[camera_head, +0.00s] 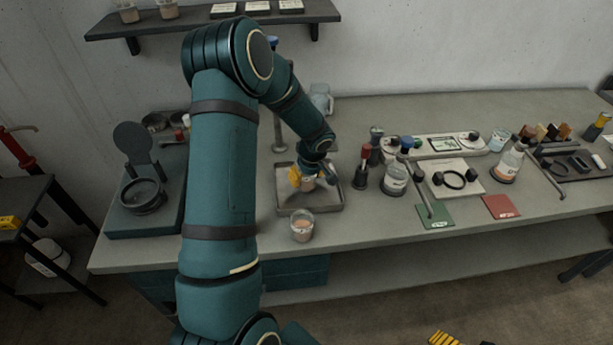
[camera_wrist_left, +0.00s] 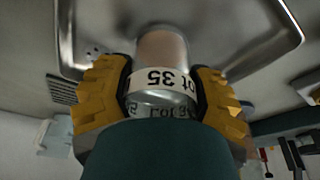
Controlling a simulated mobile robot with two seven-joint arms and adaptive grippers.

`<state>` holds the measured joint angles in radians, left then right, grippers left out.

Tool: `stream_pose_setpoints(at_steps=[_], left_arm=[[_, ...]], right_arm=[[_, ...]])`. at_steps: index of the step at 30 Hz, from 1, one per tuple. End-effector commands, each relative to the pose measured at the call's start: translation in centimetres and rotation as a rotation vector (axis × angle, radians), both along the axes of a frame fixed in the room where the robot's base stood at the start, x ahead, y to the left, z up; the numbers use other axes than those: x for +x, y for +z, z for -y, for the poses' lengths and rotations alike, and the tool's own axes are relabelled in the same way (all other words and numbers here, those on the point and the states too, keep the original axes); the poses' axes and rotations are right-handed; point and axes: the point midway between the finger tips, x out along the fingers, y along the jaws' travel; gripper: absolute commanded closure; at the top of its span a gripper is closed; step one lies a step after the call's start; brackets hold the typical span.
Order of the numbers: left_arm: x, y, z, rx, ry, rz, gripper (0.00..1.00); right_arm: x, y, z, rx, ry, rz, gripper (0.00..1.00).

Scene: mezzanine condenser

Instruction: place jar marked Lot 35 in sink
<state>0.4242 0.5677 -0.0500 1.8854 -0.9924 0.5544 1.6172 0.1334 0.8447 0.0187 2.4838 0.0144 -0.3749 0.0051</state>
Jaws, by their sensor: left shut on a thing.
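The jar (camera_wrist_left: 160,80) is held in my left gripper (camera_wrist_left: 162,100); its white label reads "ot 35", with the first letter hidden. It looks like clear glass with pinkish-brown contents. In the head view the jar (camera_head: 308,183) is small and partly covered by the yellow fingers of my left gripper (camera_head: 305,178). The sink (camera_head: 318,208) is a shallow grey metal basin in the bench; gripper and jar are over or inside it. I cannot tell whether the jar touches its floor. A yellow ridged piece at the bottom edge appears to be my right gripper (camera_head: 445,339), mostly cut off.
A similar jar (camera_head: 302,227) stands just in front of the sink. A red-topped bottle (camera_head: 363,170) and a clear bottle (camera_head: 396,179) stand to the right. A round dark pan (camera_head: 142,196) on a teal base is at the left. The bench front is clear beyond the similar jar.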

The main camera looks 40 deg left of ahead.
Motion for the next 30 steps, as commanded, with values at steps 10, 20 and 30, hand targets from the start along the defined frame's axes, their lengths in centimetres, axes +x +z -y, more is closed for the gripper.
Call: stream_pose_setpoints(at_steps=[10, 20, 30], left_arm=[[0.0, -0.2, 0.0, 0.000, 0.000, 0.000, 0.07], [0.0, -0.1, 0.0, 0.000, 0.000, 0.000, 0.07], [-0.2, 4.4, 1.0, 0.002, -0.001, 0.005, 0.07]], right_arm=[[-0.1, -0.4, 0.0, 0.000, 0.002, -0.002, 0.12], [0.0, -0.3, 0.0, 0.000, 0.001, -0.001, 0.12], [0.0, 0.3, 0.0, 0.001, 0.001, 0.001, 0.12]])
